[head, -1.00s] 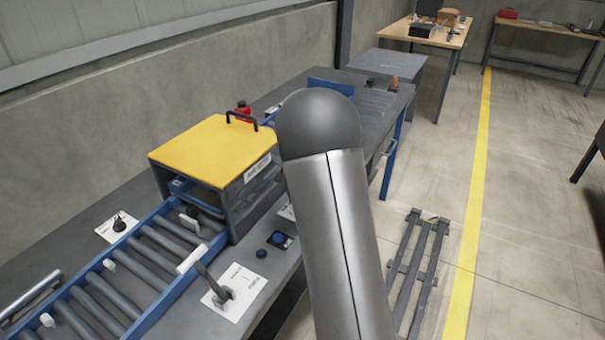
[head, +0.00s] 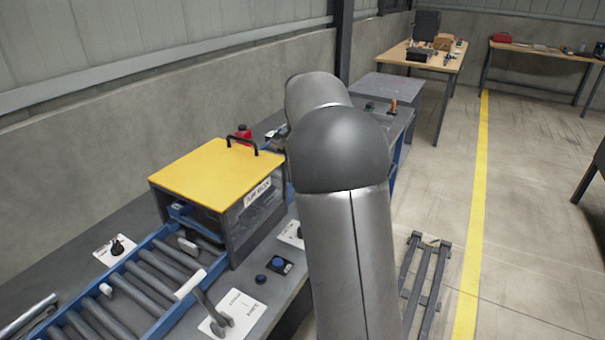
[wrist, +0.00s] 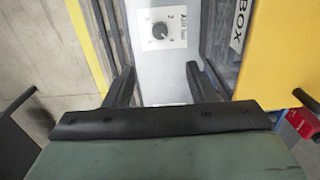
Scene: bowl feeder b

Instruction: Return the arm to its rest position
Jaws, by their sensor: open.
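My gripper (wrist: 162,82) shows in the wrist view with two dark fingers apart and nothing between them. Beyond the fingers is a pale plate with a round dial (wrist: 160,30); I cannot tell the exact gap to it. In the head view my arm (head: 345,250) rises from the bottom to a dark rounded joint, and a further grey link shows behind that joint. The gripper itself is hidden there.
A box with a yellow lid and black handle (head: 215,168) stands on the bench left of my arm. A roller conveyor (head: 150,275) runs out of it. A blue button (head: 277,262) sits beside it. Open floor (head: 530,240) lies to the right.

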